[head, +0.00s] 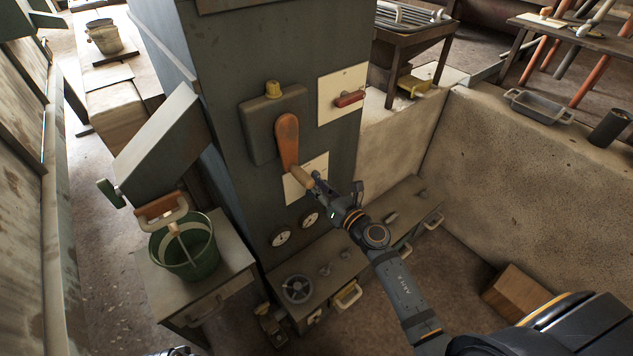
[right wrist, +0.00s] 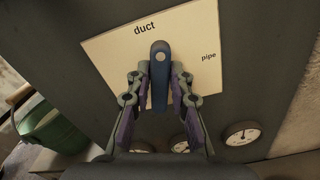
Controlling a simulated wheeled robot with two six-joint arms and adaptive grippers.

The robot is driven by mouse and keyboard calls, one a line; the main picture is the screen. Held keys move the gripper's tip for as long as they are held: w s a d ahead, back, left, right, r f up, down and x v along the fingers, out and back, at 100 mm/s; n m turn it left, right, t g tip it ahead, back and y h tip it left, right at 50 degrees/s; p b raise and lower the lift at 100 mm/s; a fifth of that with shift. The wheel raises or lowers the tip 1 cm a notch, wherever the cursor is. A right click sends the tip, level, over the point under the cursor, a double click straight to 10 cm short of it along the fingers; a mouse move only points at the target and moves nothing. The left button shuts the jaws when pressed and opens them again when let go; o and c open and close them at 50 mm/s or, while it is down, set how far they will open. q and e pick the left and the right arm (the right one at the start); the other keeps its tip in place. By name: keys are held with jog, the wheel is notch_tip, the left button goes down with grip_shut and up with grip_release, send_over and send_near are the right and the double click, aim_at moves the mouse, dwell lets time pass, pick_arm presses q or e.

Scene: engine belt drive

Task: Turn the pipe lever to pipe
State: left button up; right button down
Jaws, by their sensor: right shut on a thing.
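A blue lever (right wrist: 160,85) stands over a pale plate (right wrist: 105,55) in the right wrist view. The plate reads "duct" at its top and "pipe" at its right. The lever's rounded end with a round mark lies below "duct", and the lever runs down toward my wrist. My right gripper (right wrist: 160,88) is shut on the lever, one finger on each side. In the head view my right gripper (head: 325,188) is at the plate (head: 292,188) on the grey cabinet and hides most of the lever. A dark sliver, seemingly of my left gripper (head: 172,352), shows at the bottom edge.
A red handle (head: 349,99) sits on another plate. Gauges (head: 280,237) lie below. A green bucket (head: 183,250) stands at left, and a concrete wall (head: 530,170) bounds the right.

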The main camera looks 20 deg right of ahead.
pick_arm(q)
jog(key=s+a+f+p, duration=0.4)
jog(key=s+f+p, duration=0.3)
jog(key=s+f, duration=0.3)
jog(key=shift+s+f+y+p, duration=0.4)
jog(key=shift+f, duration=1.9)
pick_arm(e)
jog(key=shift+w+d+f+m, duration=0.1)
jog(key=shift+f+m, duration=0.05)
jog(key=shift+m, duration=2.2)
jog(key=shift+s+d+f+m, duration=0.1)
jog(key=shift+m, duration=2.3)
jog(key=shift+w+d+f+m, duration=0.1)
jog(key=shift+f+m, duration=0.05)
jog(key=shift+m, duration=2.2)
pick_arm(q)
jog(key=shift+a, duration=0.1)
pick_arm(e)
jog(key=c, duration=1.2)
grip_release()
jog(key=v, duration=1.2)
